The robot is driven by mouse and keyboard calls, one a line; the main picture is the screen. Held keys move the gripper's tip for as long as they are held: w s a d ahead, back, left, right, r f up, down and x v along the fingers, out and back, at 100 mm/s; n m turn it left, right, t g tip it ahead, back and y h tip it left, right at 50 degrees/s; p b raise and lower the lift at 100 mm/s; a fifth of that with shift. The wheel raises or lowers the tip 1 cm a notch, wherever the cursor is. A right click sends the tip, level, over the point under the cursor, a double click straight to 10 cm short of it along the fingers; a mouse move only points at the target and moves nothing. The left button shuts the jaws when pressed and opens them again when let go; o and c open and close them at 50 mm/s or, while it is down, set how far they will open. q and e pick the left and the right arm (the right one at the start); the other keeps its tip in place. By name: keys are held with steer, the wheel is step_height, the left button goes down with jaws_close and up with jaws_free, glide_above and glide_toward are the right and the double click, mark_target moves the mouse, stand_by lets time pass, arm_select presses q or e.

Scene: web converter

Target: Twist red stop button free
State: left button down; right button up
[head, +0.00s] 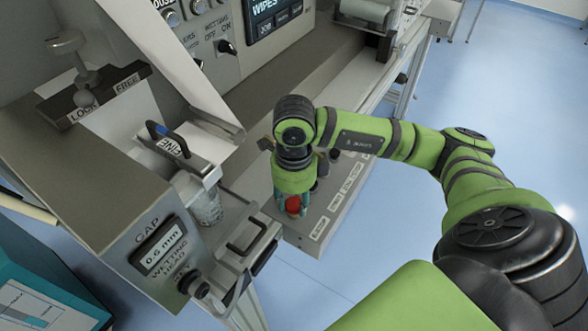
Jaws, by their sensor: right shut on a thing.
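The red stop button (293,204) sits on a low grey control strip (318,226) at the front of the machine. My right gripper (291,208) points down over it, with its fingers around the red button. It is shut on the button, whose upper part is partly hidden by the gripper. My left gripper is out of the view.
Left of the button are a dark handle (247,236), a clear container (205,200) and the grey box with a gap display (160,248). A machine panel with a screen (275,12) stands behind. Blue floor (510,95) is clear at right.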

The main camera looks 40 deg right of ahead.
mark_target(294, 203)
steer(key=shift+m, duration=0.5)
steer(key=o, duration=1.1)
steer(key=shift+o, duration=0.2)
step_height(294, 203, up, 12)
